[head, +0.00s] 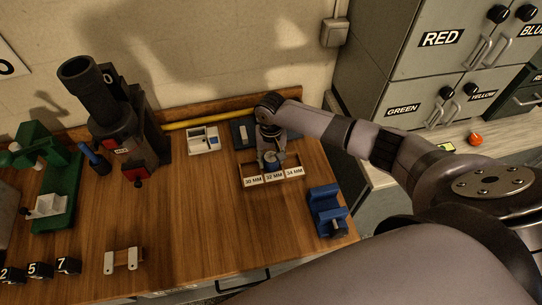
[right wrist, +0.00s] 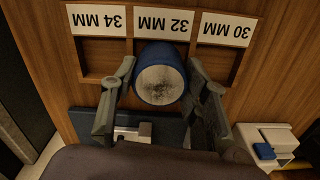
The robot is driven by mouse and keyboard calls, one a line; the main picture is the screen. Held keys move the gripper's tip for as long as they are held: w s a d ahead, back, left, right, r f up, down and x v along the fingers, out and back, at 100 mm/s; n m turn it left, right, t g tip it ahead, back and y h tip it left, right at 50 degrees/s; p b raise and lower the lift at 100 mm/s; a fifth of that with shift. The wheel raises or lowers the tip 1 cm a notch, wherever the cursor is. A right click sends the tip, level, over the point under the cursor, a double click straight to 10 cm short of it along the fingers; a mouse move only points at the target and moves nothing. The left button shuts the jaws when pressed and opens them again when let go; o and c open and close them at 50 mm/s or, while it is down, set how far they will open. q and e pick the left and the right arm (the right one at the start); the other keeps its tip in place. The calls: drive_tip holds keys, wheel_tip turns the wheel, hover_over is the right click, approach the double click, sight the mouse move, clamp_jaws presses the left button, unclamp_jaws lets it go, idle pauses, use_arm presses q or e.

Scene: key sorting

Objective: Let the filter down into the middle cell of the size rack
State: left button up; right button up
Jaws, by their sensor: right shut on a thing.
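The filter is a blue cup with a speckled grey face (right wrist: 160,85), and its blue side (head: 271,165) shows in the head view. My right gripper (head: 271,157) is shut on it, with one finger on each side in the right wrist view (right wrist: 161,70). The wooden size rack (head: 302,170) has three cells labelled 30 MM, 32 MM and 34 MM; its rim shows in the right wrist view (right wrist: 72,62). The filter is in line with the middle, 32 MM cell and hides most of it. I cannot tell how far above the cell floor it is. My left gripper is not in view.
A blue vise-like block (head: 327,212) stands right of the rack. A white tray (head: 203,140) and a dark flat plate (head: 243,133) lie behind it. A dark machine (head: 125,140) and a green press (head: 62,175) stand at left. The table's front middle is clear.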

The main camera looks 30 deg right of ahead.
sight(271, 157)
drive_tip(key=shift+f, duration=0.45)
drive_tip(key=o, duration=1.3)
wheel_tip(271, 157, up, 12)
